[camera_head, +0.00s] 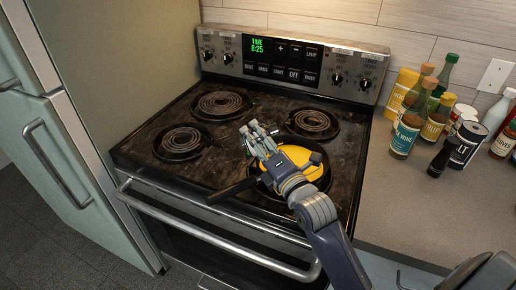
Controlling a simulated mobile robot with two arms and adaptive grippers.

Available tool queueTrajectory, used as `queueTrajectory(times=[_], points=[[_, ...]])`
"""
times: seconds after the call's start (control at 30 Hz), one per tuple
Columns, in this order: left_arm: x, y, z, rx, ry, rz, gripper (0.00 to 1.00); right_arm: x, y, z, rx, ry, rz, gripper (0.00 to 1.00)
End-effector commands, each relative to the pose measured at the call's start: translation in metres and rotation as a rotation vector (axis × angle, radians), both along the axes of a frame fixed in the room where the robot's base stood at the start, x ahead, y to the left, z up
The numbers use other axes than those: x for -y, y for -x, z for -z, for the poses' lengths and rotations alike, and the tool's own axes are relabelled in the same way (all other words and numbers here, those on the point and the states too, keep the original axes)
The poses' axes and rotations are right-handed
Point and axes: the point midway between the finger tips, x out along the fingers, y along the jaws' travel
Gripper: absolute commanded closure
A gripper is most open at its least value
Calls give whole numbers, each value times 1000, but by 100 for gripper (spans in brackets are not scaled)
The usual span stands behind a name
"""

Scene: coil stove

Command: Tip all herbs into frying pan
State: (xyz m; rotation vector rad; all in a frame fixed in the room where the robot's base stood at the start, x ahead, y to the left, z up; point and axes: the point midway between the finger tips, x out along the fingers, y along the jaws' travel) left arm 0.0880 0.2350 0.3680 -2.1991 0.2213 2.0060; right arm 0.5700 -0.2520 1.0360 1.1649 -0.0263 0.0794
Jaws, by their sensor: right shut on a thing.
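A dark frying pan (325,181) sits on the front right burner, its long handle (232,190) pointing left. A yellow rounded dish-like thing (299,156) shows over the pan, partly hidden by my right gripper and wrist. I cannot tell whether it rests in the pan or is held just above it. My right gripper (258,136) reaches in from the lower right, above the pan's left side. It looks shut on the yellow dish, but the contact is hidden. I cannot make out any herbs. My left gripper is not in view.
The other coil burners, such as the rear left one (221,104), are bare. Several bottles and jars, including a teal-labelled one (404,138), crowd the counter (400,205) on the right. The oven's front rail (215,237) and a fridge (60,150) bound the front and left.

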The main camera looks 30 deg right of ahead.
Motion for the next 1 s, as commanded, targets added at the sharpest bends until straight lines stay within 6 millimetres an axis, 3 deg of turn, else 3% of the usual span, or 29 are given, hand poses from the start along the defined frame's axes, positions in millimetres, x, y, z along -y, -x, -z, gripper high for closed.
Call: queueTrajectory(times=[0.1,0.73,1.0], points=[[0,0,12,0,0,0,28,1,0,-2,25,-60,2,74],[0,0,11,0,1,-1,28,20,7,-43,260,-704,0,74],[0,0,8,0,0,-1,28,25,9,-47,291,-794,-1,74]])
